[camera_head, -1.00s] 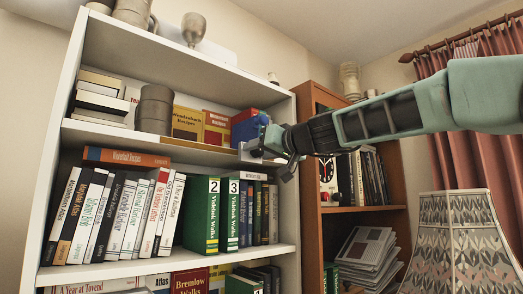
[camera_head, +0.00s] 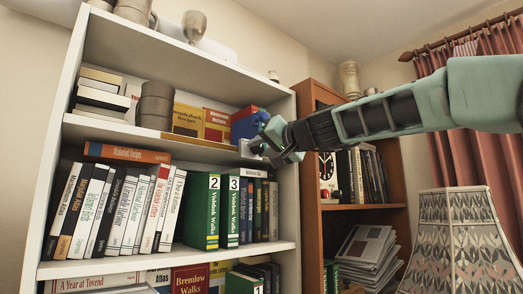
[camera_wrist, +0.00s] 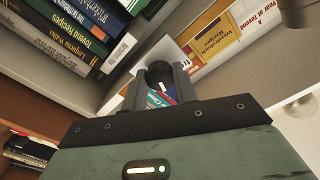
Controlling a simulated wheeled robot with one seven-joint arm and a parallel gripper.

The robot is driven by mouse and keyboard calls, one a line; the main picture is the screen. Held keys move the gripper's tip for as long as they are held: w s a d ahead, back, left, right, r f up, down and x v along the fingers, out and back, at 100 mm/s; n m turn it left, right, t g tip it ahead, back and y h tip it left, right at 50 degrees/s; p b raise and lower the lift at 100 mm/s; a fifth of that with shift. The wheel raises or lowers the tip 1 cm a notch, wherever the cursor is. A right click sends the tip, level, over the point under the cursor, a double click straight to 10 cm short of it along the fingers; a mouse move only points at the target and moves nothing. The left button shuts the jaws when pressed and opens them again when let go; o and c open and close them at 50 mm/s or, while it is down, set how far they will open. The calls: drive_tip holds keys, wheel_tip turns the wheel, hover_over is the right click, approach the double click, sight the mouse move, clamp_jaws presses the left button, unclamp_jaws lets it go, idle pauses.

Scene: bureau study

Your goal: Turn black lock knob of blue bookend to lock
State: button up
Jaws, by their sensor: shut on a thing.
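My gripper (camera_head: 256,149) is at the front edge of the upper book shelf, by the right side of the white bookcase. In the wrist view its two fingers (camera_wrist: 157,88) close around a round black knob (camera_wrist: 158,70), one finger on each side. A small part with blue and red shows between the fingers below the knob; I cannot tell if it is bookend or book. In the head view a blue shape (camera_head: 262,117), seemingly the blue bookend, stands just above and behind my gripper, beside a blue and red book. My gripper hides the knob and the bookend's lower part there.
Green binders (camera_head: 203,212) and other books fill the shelf below. A brown bookcase (camera_head: 313,100) stands close on the right, under my arm. A patterned lampshade (camera_head: 456,240) is at front right.

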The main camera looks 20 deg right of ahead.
drive_tip(key=m, duration=0.3)
drive_tip(key=shift+m, duration=0.3)
drive_tip(key=m, duration=0.3)
drive_tip(key=shift+m, duration=0.3)
drive_tip(key=m, duration=0.6)
drive_tip(key=shift+m, duration=0.3)
drive_tip(key=o, duration=1)
drive_tip(key=shift+c, duration=0.2)
drive_tip(key=shift+s+d, duration=0.1)
